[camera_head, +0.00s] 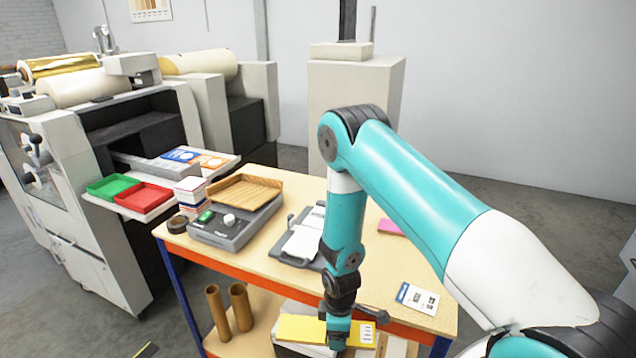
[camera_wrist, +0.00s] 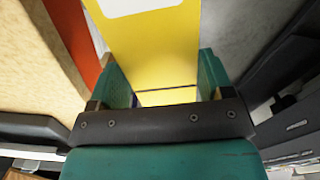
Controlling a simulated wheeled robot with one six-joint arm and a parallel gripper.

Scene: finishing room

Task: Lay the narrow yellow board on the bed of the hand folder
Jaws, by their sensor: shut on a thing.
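The narrow yellow board (camera_head: 300,328), with a white label at one end, is at the front of the table, below the tabletop edge in the head view. My gripper (camera_head: 338,340) points down and is shut on it. In the wrist view the yellow board (camera_wrist: 155,55) lies between the two fingers of my gripper (camera_wrist: 160,85). I cannot tell whether the board still touches the stack under it. The hand folder (camera_head: 295,252) appears to be the dark grey device with a white part on the tabletop, partly hidden by my arm.
The table (camera_head: 270,268) has an orange front rail (camera_head: 268,283) close to the board. A grey machine (camera_head: 225,232) with a wooden tray (camera_head: 243,190), a pink pad (camera_head: 391,228) and a printed card (camera_head: 417,298) are on top. Brown tubes (camera_head: 241,305) stand on the lower shelf.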

